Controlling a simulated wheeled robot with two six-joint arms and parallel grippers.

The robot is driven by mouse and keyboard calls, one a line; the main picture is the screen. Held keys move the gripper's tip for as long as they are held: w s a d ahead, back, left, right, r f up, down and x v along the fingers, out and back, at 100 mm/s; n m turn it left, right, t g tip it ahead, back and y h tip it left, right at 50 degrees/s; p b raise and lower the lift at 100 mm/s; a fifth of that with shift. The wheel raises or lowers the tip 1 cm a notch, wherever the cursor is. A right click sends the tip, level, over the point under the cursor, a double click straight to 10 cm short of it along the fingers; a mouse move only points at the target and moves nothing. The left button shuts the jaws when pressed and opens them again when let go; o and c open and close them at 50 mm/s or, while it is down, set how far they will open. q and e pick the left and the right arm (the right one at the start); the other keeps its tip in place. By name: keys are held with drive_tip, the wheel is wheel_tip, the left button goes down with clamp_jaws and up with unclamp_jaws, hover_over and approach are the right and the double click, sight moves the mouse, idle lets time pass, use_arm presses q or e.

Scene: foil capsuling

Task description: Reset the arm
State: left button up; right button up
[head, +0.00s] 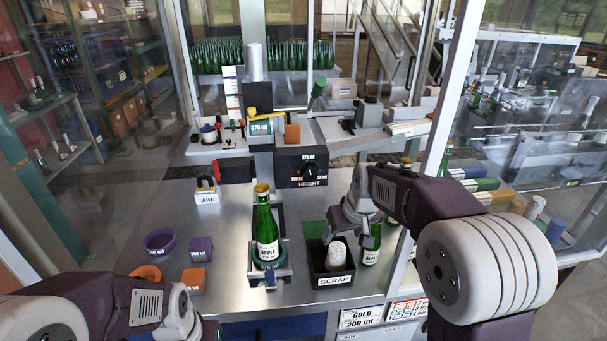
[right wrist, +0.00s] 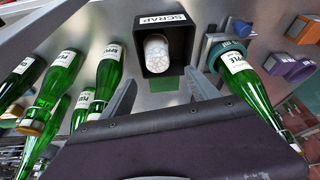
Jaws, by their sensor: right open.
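My right gripper (head: 345,232) hangs over the work table near the black SCRAP bin (head: 333,279). In the right wrist view its two fingers (right wrist: 162,95) stand apart with nothing between them, and the SCRAP bin (right wrist: 147,28) is beyond them. A white capsule-like piece (head: 337,254) lies in the bin; it also shows in the right wrist view (right wrist: 157,54). My left arm (head: 150,308) enters at the lower left, and its fingers do not show.
A green APPLE bottle (head: 267,232) with a gold top stands upright in a holder (head: 285,272) left of the bin. Another APPLE bottle (head: 371,250) stands right of it. A purple ring (head: 159,243) and small blocks lie at left. The HEIGHT box (head: 302,167) stands behind.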

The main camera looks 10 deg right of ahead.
drive_tip(key=s+d+f+m+g, duration=0.1)
drive_tip(key=s+f, duration=0.5)
drive_tip(key=s, duration=0.4)
drive_tip(key=s+d+f+m+g, duration=0.1)
drive_tip(key=s+f+g, duration=0.1)
drive_tip(key=s+f, duration=0.4)
drive_tip(key=s, duration=0.5)
drive_tip(key=shift+d+f+h, duration=0.15)
drive_tip(key=shift+f+h, duration=0.1)
drive_tip(key=shift+h, duration=0.05)
